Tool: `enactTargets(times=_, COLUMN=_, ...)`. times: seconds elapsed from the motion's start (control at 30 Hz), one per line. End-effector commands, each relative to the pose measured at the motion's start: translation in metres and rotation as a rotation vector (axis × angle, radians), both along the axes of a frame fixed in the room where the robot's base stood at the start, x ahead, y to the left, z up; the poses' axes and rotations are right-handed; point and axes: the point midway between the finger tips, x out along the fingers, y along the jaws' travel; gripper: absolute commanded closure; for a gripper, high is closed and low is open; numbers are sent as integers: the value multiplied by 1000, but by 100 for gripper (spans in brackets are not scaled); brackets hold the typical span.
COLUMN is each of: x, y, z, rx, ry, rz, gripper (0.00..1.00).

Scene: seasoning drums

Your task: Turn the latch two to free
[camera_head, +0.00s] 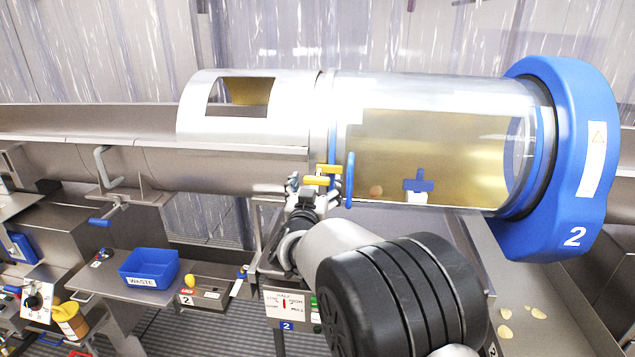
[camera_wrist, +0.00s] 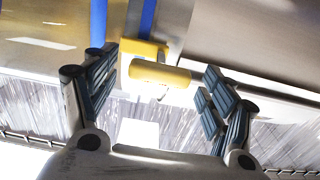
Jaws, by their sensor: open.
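The drum marked 2 has a clear cylinder (camera_head: 440,135) and a blue end ring (camera_head: 565,160). A yellow latch (camera_head: 324,176) sits at the lower edge of the joint between the metal sleeve (camera_head: 260,120) and the clear cylinder. My gripper (camera_head: 309,190) is at this latch, reaching from below. In the wrist view, the yellow latch handle (camera_wrist: 160,74) lies crosswise between the two open fingers of my gripper (camera_wrist: 158,88). Gaps show between the handle and both fingers, more clearly on the right. Whether anything touches is hard to tell.
A blue handle (camera_head: 350,180) stands just right of the latch, and another blue handle (camera_head: 418,182) is farther right. A blue waste bin (camera_head: 149,267) stands on the shelf at lower left. A metal chute with several chips (camera_head: 506,331) is at lower right.

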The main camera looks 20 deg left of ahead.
Motion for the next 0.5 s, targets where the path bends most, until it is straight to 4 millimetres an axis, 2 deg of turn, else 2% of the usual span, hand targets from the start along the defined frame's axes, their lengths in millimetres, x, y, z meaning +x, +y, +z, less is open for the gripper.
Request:
enactTargets(times=0.2, x=19, y=5, z=0, rx=0, ry=0, rz=0, gripper=23)
enactTargets(times=0.5, x=22, y=6, z=0, rx=0, ry=0, rz=0, gripper=23)
